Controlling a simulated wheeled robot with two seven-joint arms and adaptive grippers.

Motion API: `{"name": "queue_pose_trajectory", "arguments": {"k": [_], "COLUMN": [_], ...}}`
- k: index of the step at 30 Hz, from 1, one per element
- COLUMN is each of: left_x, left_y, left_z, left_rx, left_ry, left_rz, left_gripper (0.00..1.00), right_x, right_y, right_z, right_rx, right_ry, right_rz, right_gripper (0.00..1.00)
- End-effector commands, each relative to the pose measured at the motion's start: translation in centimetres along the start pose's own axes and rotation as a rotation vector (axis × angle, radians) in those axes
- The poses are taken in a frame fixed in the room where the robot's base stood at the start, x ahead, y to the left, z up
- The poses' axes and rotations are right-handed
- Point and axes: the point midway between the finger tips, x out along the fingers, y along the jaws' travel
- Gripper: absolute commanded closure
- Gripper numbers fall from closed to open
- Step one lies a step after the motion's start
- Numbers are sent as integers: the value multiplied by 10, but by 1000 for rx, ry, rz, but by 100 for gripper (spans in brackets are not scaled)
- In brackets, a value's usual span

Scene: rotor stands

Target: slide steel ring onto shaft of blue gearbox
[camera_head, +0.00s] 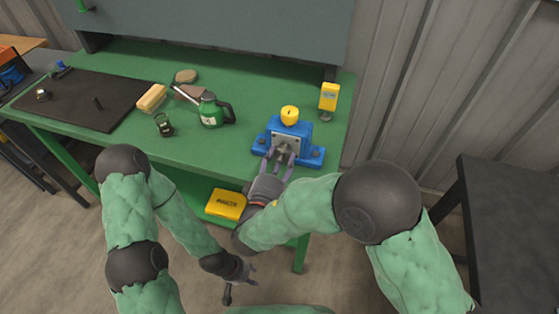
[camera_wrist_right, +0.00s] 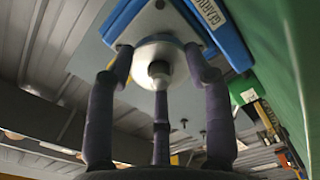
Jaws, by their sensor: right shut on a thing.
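The blue gearbox (camera_head: 274,127) stands near the right front of the green bench, with a yellow cap on top. It also shows in the right wrist view (camera_wrist_right: 228,40). My right gripper (camera_head: 280,154) is at its front face, shut on the pale steel ring (camera_wrist_right: 143,52). In the right wrist view the fingers (camera_wrist_right: 162,85) surround the ring, and the rounded shaft end (camera_wrist_right: 159,70) shows at the ring's middle, so the ring looks to be around the shaft. How far along it sits is hidden. My left gripper (camera_head: 250,274) hangs low before the bench, fingers apart and empty.
A yellow device (camera_head: 328,97) stands behind and right of the gearbox. A yellow box (camera_head: 226,204) sits below the bench top. A dark table (camera_head: 510,200) stands right.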

Motion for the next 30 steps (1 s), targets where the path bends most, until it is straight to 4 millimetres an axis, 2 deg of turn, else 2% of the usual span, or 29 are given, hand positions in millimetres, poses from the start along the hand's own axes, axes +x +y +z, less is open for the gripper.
{"name": "queue_pose_trajectory", "arguments": {"k": [11,30], "left_x": [0,9], "left_y": [0,-3], "left_z": [0,0], "left_rx": [0,0], "left_ry": [0,0], "left_rz": [0,0], "left_gripper": [60,60], "right_x": [1,17], "right_y": [0,0], "right_z": [0,0], "right_rx": [1,1], "right_ry": [0,-1], "right_rz": [1,1], "right_gripper": [77,77]}}
